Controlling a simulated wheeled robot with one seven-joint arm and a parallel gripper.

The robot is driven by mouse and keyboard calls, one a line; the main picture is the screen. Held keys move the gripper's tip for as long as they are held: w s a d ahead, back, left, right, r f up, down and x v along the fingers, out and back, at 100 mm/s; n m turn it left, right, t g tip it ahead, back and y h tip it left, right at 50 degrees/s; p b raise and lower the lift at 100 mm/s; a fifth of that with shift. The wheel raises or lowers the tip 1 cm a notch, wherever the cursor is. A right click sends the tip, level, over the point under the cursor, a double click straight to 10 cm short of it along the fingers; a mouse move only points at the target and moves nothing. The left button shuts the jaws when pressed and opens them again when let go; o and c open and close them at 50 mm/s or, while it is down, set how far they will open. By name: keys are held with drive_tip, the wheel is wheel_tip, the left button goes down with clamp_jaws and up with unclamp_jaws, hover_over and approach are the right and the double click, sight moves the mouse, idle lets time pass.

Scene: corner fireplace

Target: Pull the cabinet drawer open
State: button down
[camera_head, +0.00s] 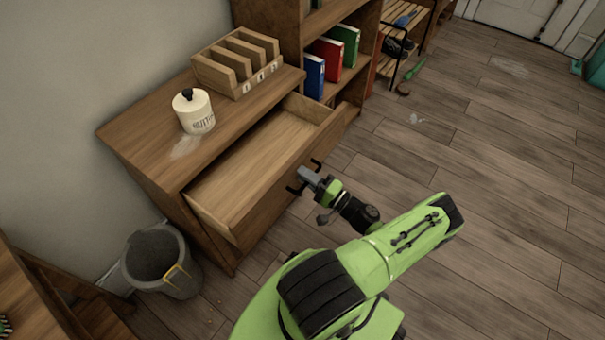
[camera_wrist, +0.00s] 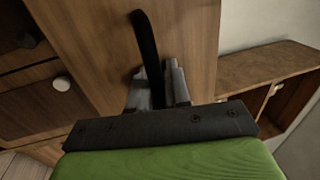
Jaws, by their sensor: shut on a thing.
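The wooden cabinet (camera_head: 165,170) stands against the wall in the head view. Its top drawer (camera_head: 255,155) is pulled well out, and its inside looks empty. A dark bar handle (camera_head: 315,166) is on the drawer front; it also shows in the wrist view as a black curved bar (camera_wrist: 148,50). My gripper (camera_head: 306,178) is at the drawer front, shut on the handle. In the wrist view my gripper's grey fingers (camera_wrist: 158,88) stand on either side of the bar. Part of the handle is hidden by the fingers.
A white canister (camera_head: 195,115) and a wooden divided rack (camera_head: 236,65) stand on the cabinet top. A grey bin (camera_head: 160,262) stands at the cabinet's left end. A shelf with binders (camera_head: 327,58) adjoins at the back. The floor (camera_head: 490,170) at right is mostly clear.

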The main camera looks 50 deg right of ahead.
drive_tip(key=c, duration=1.2)
unclamp_jaws()
drive_tip(key=shift+o, duration=0.2)
drive_tip(key=s+f, duration=0.3)
drive_tip(key=s, duration=1.2)
drive_tip(key=shift+s+d, duration=0.2)
drive_tip(key=shift+s, duration=0.05)
drive_tip(key=shift+f, duration=0.1)
